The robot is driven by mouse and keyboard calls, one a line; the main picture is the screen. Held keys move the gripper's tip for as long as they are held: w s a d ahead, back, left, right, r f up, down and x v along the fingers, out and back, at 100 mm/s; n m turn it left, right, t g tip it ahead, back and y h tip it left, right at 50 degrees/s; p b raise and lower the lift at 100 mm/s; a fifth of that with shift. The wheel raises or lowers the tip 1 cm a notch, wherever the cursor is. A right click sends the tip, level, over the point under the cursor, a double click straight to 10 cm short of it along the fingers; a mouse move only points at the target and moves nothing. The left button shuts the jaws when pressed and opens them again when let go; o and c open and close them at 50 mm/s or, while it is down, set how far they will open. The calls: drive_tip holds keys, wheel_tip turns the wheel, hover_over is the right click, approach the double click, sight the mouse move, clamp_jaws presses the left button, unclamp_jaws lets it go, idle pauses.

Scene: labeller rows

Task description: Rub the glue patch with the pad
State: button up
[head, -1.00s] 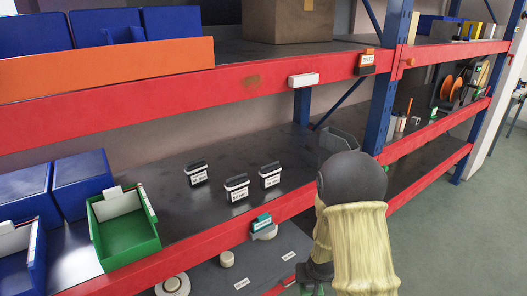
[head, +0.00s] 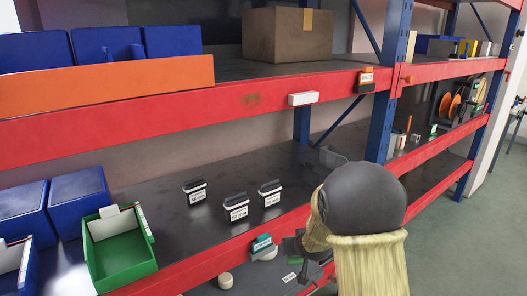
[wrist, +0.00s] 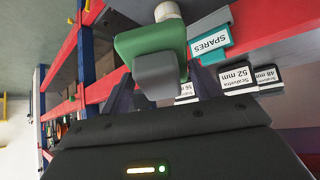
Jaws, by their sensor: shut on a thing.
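The glue patch (head: 251,99) is a brownish smear on the red front beam of the upper shelf, left of a blank white label. The pad (wrist: 148,45) is green with a grey block on its near side. My gripper (wrist: 163,88) is shut on the pad's grey block in the wrist view. In the head view my gripper (head: 312,252) is beside the lower red beam, below and right of the patch and apart from it.
A teal SPARES label (head: 262,243) is on the lower beam near my gripper. Several small labelled tubs stand on the lower shelf, with a green bin (head: 121,250) at left. A cardboard box (head: 287,35) sits above. A blue post (head: 388,85) stands right of the patch.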

drive_tip(key=w+a+r+n+t+y+b, duration=0.1)
drive_tip(key=w+a+r+t+y, duration=0.2)
drive_tip(key=r, duration=0.9)
drive_tip(key=a+r+n+t+y, duration=0.25)
drive_tip(key=r+t, duration=0.25)
drive_tip(key=r, duration=0.7)
drive_tip(key=s+a+r+n+t+y, duration=0.1)
drive_tip(key=s+a+r+y, duration=0.1)
drive_tip(key=r, duration=0.7)
drive_tip(key=s+a+r+n+t+y+b, duration=0.1)
drive_tip(key=s+r+y, duration=0.3)
drive_tip(key=r, duration=0.5)
drive_tip(key=shift+s+a, duration=0.35)
drive_tip(key=shift+a, duration=0.55)
drive_tip(key=shift+w, duration=0.1)
drive_tip(key=shift+w+a+f+p, duration=0.1)
drive_tip(key=shift+w+a+p, duration=0.25)
drive_tip(key=shift+w+a, duration=0.35)
drive_tip(key=shift+w+a+r+p, duration=0.1)
drive_tip(key=shift+w+a+p, duration=0.3)
drive_tip(key=shift+w, duration=0.5)
drive_tip(key=shift+w+a+f+p, duration=0.1)
drive_tip(key=shift+w+a+p, duration=0.2)
drive_tip(key=shift+w+a, duration=0.4)
drive_tip(key=shift+w+a, duration=0.2)
drive_tip(key=shift+w, duration=0.3)
drive_tip(key=shift+w+a, duration=0.2)
drive_tip(key=shift+w, duration=0.25)
